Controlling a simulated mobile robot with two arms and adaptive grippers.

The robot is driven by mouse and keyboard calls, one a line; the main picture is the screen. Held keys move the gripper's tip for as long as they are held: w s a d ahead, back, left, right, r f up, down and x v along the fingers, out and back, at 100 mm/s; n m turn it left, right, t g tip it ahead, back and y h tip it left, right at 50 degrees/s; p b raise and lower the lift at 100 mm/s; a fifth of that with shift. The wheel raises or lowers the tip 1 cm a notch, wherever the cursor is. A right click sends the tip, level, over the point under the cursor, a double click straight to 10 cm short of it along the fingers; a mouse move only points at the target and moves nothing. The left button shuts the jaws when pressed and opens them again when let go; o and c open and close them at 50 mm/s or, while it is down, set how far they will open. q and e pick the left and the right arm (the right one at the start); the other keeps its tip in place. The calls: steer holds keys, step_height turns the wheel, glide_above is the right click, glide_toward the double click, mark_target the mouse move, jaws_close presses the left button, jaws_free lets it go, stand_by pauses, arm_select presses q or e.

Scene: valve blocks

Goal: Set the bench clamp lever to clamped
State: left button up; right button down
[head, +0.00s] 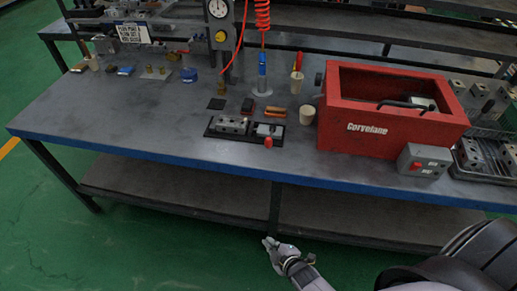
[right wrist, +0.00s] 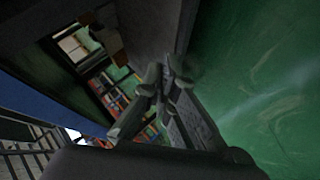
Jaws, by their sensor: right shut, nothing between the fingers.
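The bench clamp (head: 240,127) is a low dark base with a grey metal block, near the front edge of the bench. Its small red-tipped lever (head: 268,142) points toward the front of the bench; its exact setting is too small to tell. My right gripper (head: 270,242) is shut and empty, in front of and below the bench edge, well apart from the clamp. Its fingers also show in the right wrist view (right wrist: 166,78), where the clamp is not seen. My left gripper is not in view.
A red bin (head: 375,142) and a grey switch box (head: 425,161) with a red button stand right of the clamp. The blue bench edge (head: 170,160) and lower shelf (head: 180,195) lie near my gripper.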

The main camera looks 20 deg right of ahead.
steer(key=w+r+n+t, duration=0.3)
steer(key=w+r, duration=0.2)
steer(key=r, duration=0.8)
steer(key=w+d+r+n+t, duration=0.1)
steer(key=w+r+n+t, duration=0.3)
steer(key=r, duration=0.9)
steer(key=shift+w, duration=1.25)
steer(key=shift+a+r, duration=0.1)
